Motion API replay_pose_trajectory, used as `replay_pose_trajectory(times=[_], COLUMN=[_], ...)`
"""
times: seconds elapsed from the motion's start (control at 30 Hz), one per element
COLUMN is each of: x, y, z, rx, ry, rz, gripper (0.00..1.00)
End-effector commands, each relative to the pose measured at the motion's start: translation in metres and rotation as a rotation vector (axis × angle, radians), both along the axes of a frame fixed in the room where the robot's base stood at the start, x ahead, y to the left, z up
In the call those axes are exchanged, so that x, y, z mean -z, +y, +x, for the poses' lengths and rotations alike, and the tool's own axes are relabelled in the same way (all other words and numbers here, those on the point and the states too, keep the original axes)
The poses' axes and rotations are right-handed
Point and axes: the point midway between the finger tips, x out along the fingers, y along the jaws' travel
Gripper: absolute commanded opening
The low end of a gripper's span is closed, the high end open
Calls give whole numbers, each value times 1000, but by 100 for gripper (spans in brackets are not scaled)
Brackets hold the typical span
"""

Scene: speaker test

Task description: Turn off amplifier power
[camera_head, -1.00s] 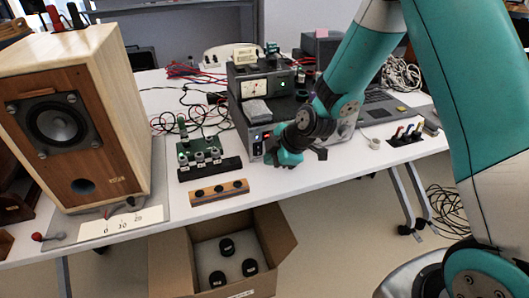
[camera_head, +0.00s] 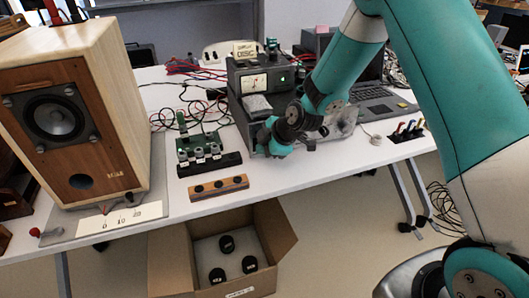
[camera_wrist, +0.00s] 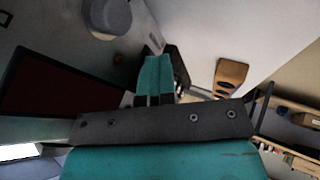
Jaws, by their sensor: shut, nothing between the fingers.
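The dark amplifier box (camera_head: 241,120) stands on the white table, right of centre in the head view. My gripper (camera_head: 271,138) is at its front face, with its fingers together and empty. The gripper and wrist cover most of that front, so the power switch and the red display are hidden in the head view. I cannot tell whether the fingers touch the panel. In the wrist view the teal fingers (camera_wrist: 154,80) are side by side. A dark panel with a reddish face (camera_wrist: 55,82) and a grey round knob (camera_wrist: 107,16) show at the left there.
A meter unit (camera_head: 256,80) with a green light sits on the amplifier. A wooden strip with knobs (camera_head: 219,188) and a circuit board (camera_head: 199,148) lie to the left. A speaker (camera_head: 68,115) stands far left. An open carton (camera_head: 275,238) is below the table edge.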

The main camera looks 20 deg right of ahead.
Motion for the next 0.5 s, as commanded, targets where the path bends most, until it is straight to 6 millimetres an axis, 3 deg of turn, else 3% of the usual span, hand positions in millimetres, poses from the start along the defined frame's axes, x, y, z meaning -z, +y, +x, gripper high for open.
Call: replay_pose_trajectory(times=[0.5], x=[-13], y=[0], z=[2], rx=[1], ry=[-2], rz=[0], gripper=[0])
